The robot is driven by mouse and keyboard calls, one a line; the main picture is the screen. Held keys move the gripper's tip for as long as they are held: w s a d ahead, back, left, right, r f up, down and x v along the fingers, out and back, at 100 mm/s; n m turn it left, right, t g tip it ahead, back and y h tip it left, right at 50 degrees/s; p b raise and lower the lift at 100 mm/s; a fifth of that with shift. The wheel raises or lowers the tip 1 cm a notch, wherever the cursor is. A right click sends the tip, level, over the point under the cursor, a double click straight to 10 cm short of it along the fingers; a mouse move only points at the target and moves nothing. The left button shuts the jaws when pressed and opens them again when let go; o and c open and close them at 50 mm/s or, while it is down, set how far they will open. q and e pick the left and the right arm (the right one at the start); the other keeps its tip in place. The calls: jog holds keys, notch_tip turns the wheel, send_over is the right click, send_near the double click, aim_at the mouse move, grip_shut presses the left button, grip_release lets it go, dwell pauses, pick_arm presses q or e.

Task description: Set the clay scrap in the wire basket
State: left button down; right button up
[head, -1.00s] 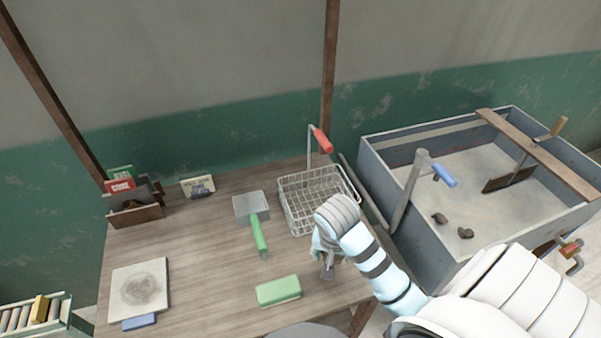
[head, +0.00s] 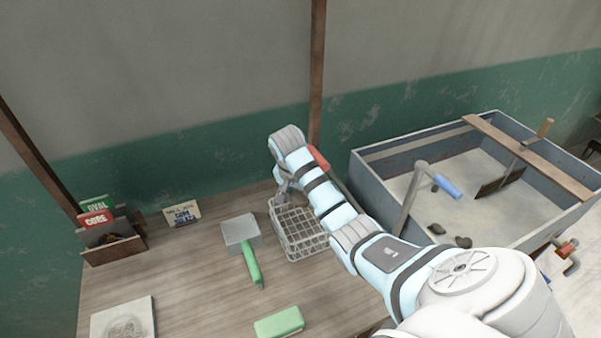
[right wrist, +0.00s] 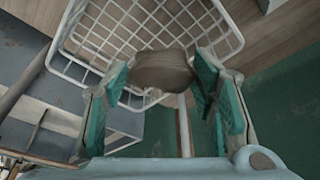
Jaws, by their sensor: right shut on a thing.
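The clay scrap (right wrist: 163,72), a grey-brown lump, shows in the right wrist view between the green pads of my right gripper (right wrist: 160,80), which is shut on it. In the head view my right gripper (head: 282,193) is at the back left part of the white wire basket (head: 303,243), and the scrap is hidden there. The basket also shows in the right wrist view (right wrist: 76,72), behind the scrap, which overlaps its rim in the picture. I cannot tell the scrap's exact height over it. My left gripper is not in view.
A green-handled tool (head: 252,264) lies left of the basket. A green block (head: 279,322) lies in front.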

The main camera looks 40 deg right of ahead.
aim_at(302, 229)
jog(key=f, duration=0.4)
jog(key=f+b, duration=0.1)
jog(key=f, duration=0.2)
jog(key=f+b, duration=0.1)
jog(key=f, duration=0.3)
jog(key=shift+s+a+f, duration=0.1)
jog(key=shift+s+f, duration=0.25)
jog(key=shift+s, duration=0.05)
jog(key=shift+r, duration=0.15)
jog(key=o, duration=1.2)
jog(key=p+v, duration=0.3)
jog(key=v, duration=0.9)
